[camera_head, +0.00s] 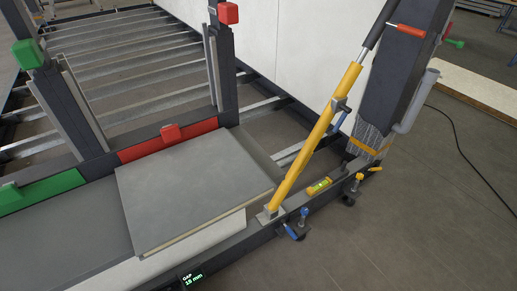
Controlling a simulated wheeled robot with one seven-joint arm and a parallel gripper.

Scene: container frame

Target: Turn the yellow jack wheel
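A small yellow jack wheel (359,178) shows at the right front corner of the dark frame, above a dark foot (349,200) near the floor. It is too small to tell its exact shape or turn angle. A second small yellow handle (376,169) sticks out just right of it, by the post's base. A blue handle (290,231) sits on another jack to the left, along the same beam. My gripper is not in view.
A yellow brace (317,135) slants up beside the dark tilted post (401,84). A spirit level (319,187) lies on the beam. A grey panel (190,190) lies left. A display (192,278) reads "GAP 18 mm". The floor (430,220) at right is mostly clear, with a black cable.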

